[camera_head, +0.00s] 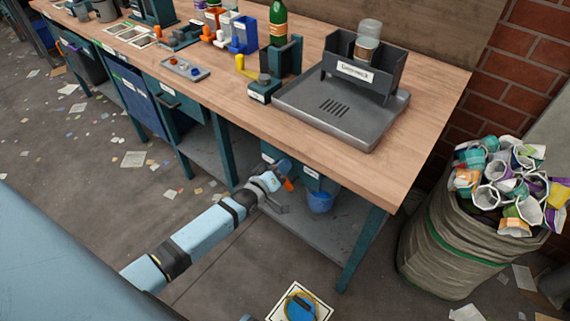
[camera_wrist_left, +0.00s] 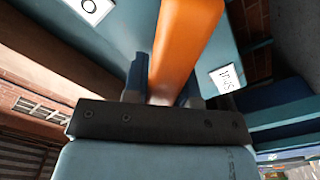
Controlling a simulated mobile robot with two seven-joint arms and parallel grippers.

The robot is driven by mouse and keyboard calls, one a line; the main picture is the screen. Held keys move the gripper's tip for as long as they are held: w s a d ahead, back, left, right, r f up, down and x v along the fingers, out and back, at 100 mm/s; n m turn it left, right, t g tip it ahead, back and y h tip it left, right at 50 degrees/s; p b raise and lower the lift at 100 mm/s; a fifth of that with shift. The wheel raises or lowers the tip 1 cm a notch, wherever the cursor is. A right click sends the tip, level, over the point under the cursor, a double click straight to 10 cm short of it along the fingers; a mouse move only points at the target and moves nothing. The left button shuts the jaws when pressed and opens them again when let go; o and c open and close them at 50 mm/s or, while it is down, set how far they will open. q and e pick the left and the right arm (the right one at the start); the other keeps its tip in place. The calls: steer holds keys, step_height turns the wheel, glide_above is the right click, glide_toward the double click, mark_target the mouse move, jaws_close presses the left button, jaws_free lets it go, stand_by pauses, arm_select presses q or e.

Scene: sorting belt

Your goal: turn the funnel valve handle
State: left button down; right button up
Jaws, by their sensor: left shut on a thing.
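The orange valve handle (camera_wrist_left: 187,40) fills the upper middle of the left wrist view. In the head view only a small orange piece of it (camera_head: 289,185) shows under the bench. My left gripper (camera_head: 283,170) reaches below the front edge of the bench. In the left wrist view its two dark fingers (camera_wrist_left: 164,88) are on either side of the handle, shut on it. A teal housing with a white label (camera_head: 312,173) is just right of the gripper. The funnel itself cannot be made out.
A blue bucket (camera_head: 320,201) stands on the lower shelf, right of the gripper. The wooden bench top (camera_head: 230,88) overhangs the arm and carries a grey drip tray (camera_head: 310,112). A bin liner full of cups (camera_head: 440,240) stands right. Paper scraps litter the floor.

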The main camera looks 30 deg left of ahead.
arm_select(q)
steer(key=f+n+b, duration=0.1)
steer(key=n, duration=0.2)
steer(key=a+f+n+b, duration=0.1)
steer(key=f+n+b, duration=0.1)
steer(key=n, duration=0.1)
steer(key=a+f+n+b, duration=0.1)
steer(key=f+n, duration=0.1)
steer(key=n, duration=0.1)
steer(key=shift+w, duration=0.15)
arm_select(e)
steer(key=shift+w+a+f+t, duration=0.25)
steer(key=shift+f+t, duration=0.05)
arm_select(q)
steer(key=shift+n, duration=0.3)
arm_select(e)
steer(key=shift+f, duration=0.1)
arm_select(q)
steer(key=c, duration=0.9)
jaws_free()
steer(key=shift+r, duration=0.1)
steer(key=s, duration=0.4)
steer(key=s+a+p, duration=0.1)
steer(key=s, duration=0.4)
steer(key=s+a, duration=0.1)
steer(key=s, duration=0.3)
steer(key=shift+s, duration=0.4)
arm_select(e)
steer(key=shift+s+d, duration=0.1)
steer(key=shift+d, duration=0.05)
